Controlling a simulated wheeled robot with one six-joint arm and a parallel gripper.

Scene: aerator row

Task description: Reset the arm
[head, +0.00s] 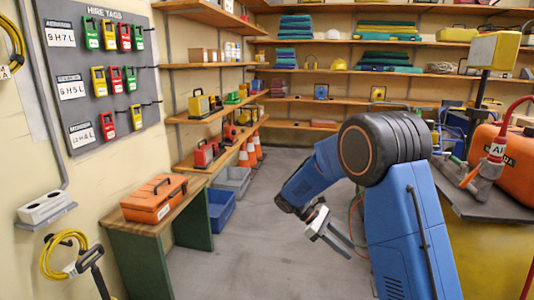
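My arm is blue with a large black joint and stands right of the middle in the head view. It is bent, with its forearm reaching down and to the left. My gripper (343,245) hangs in the air over the grey floor, pointing down and to the right. Its pale body and dark fingers are small here, and I cannot tell whether the fingers are apart. I see no object held in it.
An orange toolbox (154,199) sits on a wooden bench (196,185) at left, with a blue bin (221,208) beside it. A hire tag board (100,70) hangs on the left wall. Orange cones (249,152) stand further back. A dark-topped counter (480,205) is close at right. The middle floor is clear.

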